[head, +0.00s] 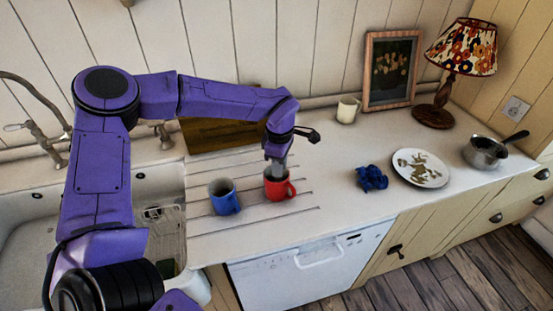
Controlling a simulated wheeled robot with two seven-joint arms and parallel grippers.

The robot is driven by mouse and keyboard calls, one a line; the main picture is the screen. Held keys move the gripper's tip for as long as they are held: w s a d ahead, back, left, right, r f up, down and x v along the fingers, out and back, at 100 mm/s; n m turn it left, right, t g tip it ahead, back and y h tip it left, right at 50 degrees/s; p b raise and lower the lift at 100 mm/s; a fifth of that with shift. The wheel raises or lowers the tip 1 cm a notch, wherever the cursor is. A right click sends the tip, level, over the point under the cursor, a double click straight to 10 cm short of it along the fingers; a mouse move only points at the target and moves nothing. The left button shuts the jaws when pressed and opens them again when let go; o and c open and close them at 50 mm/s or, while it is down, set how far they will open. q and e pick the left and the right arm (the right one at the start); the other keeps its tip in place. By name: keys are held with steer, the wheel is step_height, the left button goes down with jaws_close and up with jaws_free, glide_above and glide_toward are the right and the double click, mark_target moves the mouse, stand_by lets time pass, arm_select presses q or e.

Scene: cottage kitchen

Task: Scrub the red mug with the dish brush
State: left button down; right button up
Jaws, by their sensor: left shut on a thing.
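The red mug (281,188) stands upright on the ribbed drainboard part of the worktop, its handle to the right. My left gripper (277,166) points down at the mug's mouth, its lower end at or just inside the rim. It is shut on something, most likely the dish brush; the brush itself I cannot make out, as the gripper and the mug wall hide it. No other dish brush shows. My right gripper is not in view.
A blue mug (224,197) stands close left of the red one. A blue crumpled cloth (371,178), a patterned plate (420,168), a saucepan (485,152), a lamp (433,115), a cream mug (347,110) and a picture frame (391,70) are to the right. The sink (30,240) is left.

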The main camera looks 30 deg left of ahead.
arm_select(q)
steer(key=shift+a, duration=0.2)
steer(key=shift+w+r+p, duration=0.2)
steer(key=shift+r+p, duration=0.2)
steer(key=shift+p, duration=0.1)
steer(key=shift+a+r+p, duration=0.2)
steer(key=shift+r+p, duration=0.75)
steer(key=shift+r, duration=0.3)
steer(key=shift+r+b, duration=0.35)
step_height(320, 180, up, 6)
steer(key=shift+d+r, duration=0.1)
steer(key=shift+r, duration=0.6)
steer(key=shift+f, duration=0.1)
